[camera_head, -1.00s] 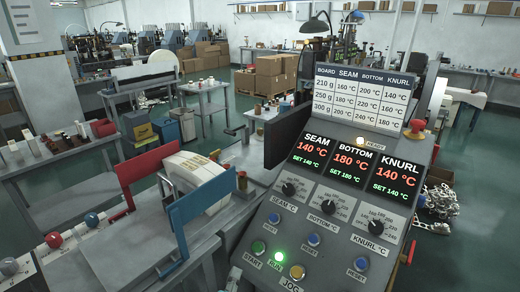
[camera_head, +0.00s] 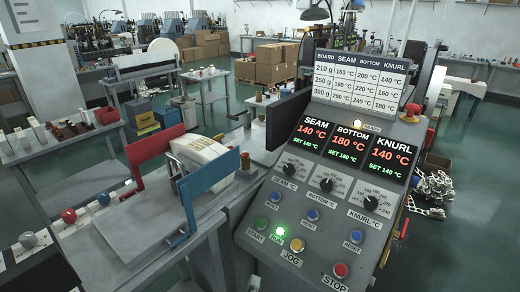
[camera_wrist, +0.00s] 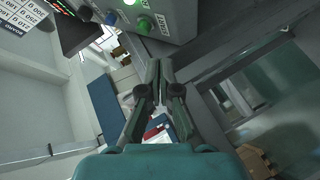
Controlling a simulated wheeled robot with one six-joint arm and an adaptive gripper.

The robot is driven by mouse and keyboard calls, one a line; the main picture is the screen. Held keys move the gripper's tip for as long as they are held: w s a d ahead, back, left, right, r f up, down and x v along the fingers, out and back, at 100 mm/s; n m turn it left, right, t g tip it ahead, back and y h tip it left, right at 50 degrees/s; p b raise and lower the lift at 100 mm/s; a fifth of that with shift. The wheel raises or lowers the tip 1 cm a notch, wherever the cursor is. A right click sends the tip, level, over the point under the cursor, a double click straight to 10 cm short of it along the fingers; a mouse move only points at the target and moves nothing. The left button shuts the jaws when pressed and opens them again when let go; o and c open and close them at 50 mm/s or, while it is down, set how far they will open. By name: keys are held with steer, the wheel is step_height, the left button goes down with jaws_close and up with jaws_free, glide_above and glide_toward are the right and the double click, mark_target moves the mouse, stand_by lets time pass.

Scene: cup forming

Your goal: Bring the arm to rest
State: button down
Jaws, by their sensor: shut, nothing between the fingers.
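My gripper (camera_wrist: 158,75) shows in the wrist view with its two fingers together and nothing between them. It is in the air, near the lower edge of the control panel (camera_wrist: 180,15). A green button (camera_wrist: 144,25) on that panel is just beyond the fingertips in the picture, apart from them as far as I can tell. My arm and gripper do not show in the head view. There the control panel (camera_head: 320,200) stands at the right, with a lit green RUN button (camera_head: 279,232) and a red STOP button (camera_head: 341,270).
A work table with a blue plate (camera_head: 205,175) and a red plate (camera_head: 155,150) stands left of the panel. A cream machine cover (camera_head: 195,155) sits behind. A chain heap (camera_head: 432,190) lies on the floor at the right. Open floor (camera_head: 480,225) shows there.

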steer(key=s+d+f+m+g+y, duration=0.1)
steer(key=s+d+f+m+y, duration=0.1)
steer(key=s+d+f, duration=0.6)
steer(key=s+d+f+m+y, duration=0.1)
steer(key=s+d+f, duration=0.2)
steer(key=s+d, duration=0.45)
steer(key=s+d+r+m, duration=0.1)
steer(key=s+r+m, duration=0.1)
steer(key=s, duration=0.5)
steer(key=s+d+r+m+h, duration=0.1)
steer(key=s+d+r+m, duration=0.1)
steer(key=s, duration=0.5)
steer(key=s+d+r+m+t+h, duration=0.1)
steer(key=s+r+m, duration=0.2)
steer(key=s+m, duration=0.2)
steer(key=shift+d+v, duration=0.25)
steer(key=shift+v, duration=0.8)
